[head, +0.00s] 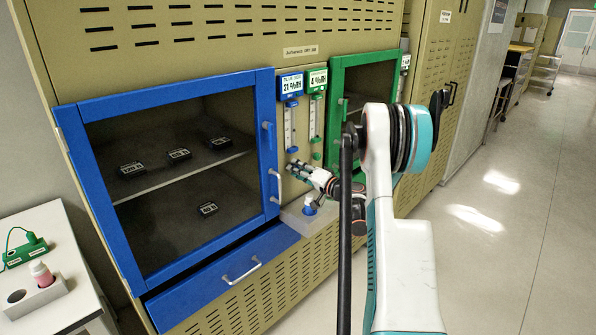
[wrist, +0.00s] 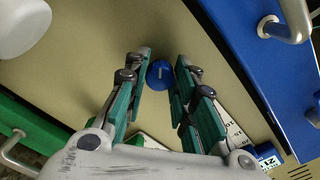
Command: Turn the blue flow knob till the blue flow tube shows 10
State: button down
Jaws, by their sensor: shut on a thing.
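The blue flow knob (wrist: 160,74) is a small round blue knob with a pale mark, set on the beige panel. In the wrist view it sits between the fingertips of my gripper (wrist: 161,78), which is shut on it. In the head view my gripper (head: 292,168) reaches the panel below the blue flow tube (head: 289,127) and hides the knob. The tube is a narrow, clear upright gauge under a blue-framed humidity display (head: 292,84). Its float level is too small to read. In the wrist view the gripper fingers partly cover the tube's scale.
A green flow tube (head: 313,118) and green knob (head: 316,156) are close on the right. The blue-framed cabinet door (head: 70,135) is on the left, the green-framed door (head: 335,85) on the right. The aisle floor is clear.

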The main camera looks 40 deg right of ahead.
jog(key=shift+a+f, duration=0.1)
jog(key=c, duration=1.3)
grip_release()
jog(key=s, duration=0.8)
jog(key=s+d, duration=0.1)
jog(key=s, duration=0.3)
